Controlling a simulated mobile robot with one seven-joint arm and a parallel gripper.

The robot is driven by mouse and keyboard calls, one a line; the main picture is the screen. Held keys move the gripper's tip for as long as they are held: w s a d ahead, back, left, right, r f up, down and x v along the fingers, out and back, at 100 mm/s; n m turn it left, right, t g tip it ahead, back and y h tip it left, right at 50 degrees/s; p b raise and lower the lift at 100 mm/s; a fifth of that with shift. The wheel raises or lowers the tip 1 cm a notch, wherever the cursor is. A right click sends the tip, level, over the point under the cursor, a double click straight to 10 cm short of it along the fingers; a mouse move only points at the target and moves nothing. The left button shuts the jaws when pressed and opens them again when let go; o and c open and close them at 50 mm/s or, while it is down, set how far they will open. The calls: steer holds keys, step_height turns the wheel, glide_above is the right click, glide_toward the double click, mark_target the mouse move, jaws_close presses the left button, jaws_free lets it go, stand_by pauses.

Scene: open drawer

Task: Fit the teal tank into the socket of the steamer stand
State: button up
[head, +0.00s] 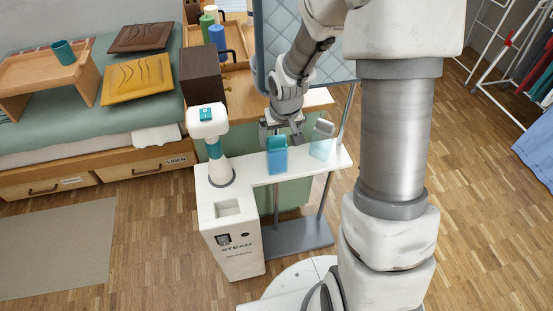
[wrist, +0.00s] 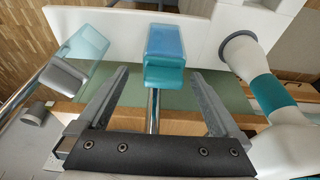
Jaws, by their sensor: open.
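The teal tank (head: 277,158), blue in its body with a teal end, stands on the white shelf of the steamer stand (head: 230,245). In the wrist view the tank (wrist: 165,50) lies beyond and between my fingertips, with space on both sides. My gripper (head: 281,132) is open and empty, just behind the tank in the head view; its two fingers (wrist: 160,74) show spread in the wrist view. The socket, a square recess (head: 228,208), is in the stand's white top at the front left and looks empty.
A pale translucent tank with a grey cap (head: 322,140) stands right of the teal tank, also in the wrist view (wrist: 80,58). The steamer's white and teal neck (head: 214,150) rises behind the socket. A dark brown box (head: 203,78) stands on the wooden surface behind.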

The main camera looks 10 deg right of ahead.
mark_target(276, 144)
steer(key=x, duration=0.2)
steer(key=b+x, duration=0.1)
steer(key=x, duration=0.1)
steer(key=b+x, duration=0.1)
steer(key=x, duration=0.1)
steer(key=shift+w+a+f, duration=0.2)
steer(key=shift+w+a, duration=0.05)
steer(key=shift+w, duration=0.05)
steer(key=shift+r, duration=0.1)
steer(key=c, duration=1.5)
steer(key=shift+r, duration=0.1)
